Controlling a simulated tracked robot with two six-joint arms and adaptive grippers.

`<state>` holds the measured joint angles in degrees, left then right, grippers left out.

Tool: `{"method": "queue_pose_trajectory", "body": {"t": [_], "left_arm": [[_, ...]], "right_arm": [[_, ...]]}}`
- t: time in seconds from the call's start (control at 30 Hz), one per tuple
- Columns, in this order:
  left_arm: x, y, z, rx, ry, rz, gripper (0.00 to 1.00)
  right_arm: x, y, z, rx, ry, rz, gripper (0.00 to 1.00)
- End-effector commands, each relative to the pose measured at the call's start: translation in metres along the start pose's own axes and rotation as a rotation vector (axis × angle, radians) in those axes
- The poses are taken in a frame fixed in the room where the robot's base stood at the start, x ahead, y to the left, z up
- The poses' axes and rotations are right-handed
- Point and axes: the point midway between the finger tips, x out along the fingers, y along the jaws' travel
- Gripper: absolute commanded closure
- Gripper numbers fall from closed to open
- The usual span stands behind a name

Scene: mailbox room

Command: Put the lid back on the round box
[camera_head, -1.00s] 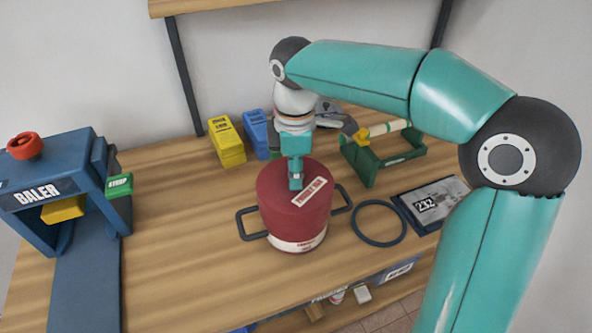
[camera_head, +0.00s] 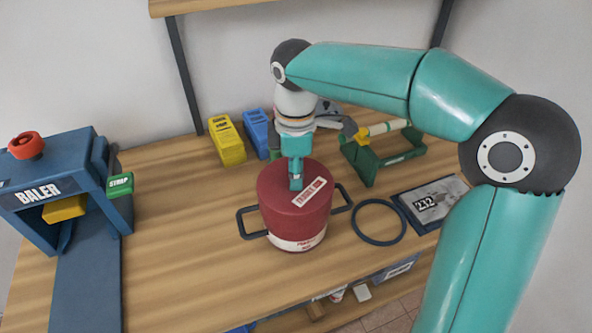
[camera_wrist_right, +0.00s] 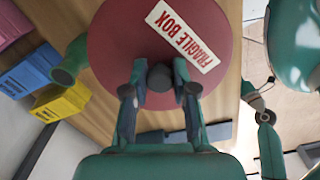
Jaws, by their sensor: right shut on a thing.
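The round box (camera_head: 297,244) stands on the wooden table, dark red with a pale printed band low on its front and a dark handle on each side. Its red lid (camera_head: 275,190) is over the box, with a white FRAGILE BOX label; I see no clear gap, but cannot tell if it is fully seated. In the right wrist view the lid (camera_wrist_right: 115,50) fills the upper middle. My right gripper (camera_head: 296,180) comes down from above, shut on the dark lid knob (camera_wrist_right: 160,78), a finger on each side. My left gripper is not in view.
A blue baler (camera_head: 50,190) stands at the left. Yellow (camera_head: 228,143) and blue (camera_head: 257,130) boxes stand behind. A green holder (camera_head: 375,165) is at the back right. A dark ring (camera_head: 379,222) and a tablet marked 232 (camera_head: 430,203) lie right of the box. The table left of it is clear.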

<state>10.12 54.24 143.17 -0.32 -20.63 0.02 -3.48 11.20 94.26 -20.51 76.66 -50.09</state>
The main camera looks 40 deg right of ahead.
Motion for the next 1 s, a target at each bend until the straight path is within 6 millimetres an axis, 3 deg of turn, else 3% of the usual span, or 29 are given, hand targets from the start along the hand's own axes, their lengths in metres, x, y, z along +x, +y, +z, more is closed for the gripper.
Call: {"method": "queue_pose_trajectory", "body": {"t": [0.23,0.27,0.4,0.63,0.8,1.0], "left_arm": [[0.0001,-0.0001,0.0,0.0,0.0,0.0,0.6],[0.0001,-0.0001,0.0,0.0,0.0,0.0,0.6],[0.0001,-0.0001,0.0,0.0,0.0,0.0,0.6],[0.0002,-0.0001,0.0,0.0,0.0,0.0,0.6],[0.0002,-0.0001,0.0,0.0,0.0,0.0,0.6],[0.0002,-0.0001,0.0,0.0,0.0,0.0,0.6]], "right_arm": [[0.0,0.0001,0.0,0.0,0.0,0.0,1.0],[0.0,0.0001,0.0,0.0,0.0,0.0,0.68],[0.0,0.0001,0.0,0.0,0.0,0.0,0.45],[0.0,0.0001,0.0,0.0,0.0,0.0,0.44],[0.0002,0.0,0.0001,0.0,0.0,0.0,0.19],[0.0001,0.0,0.0001,0.0,0.0,0.0,0.19]]}}
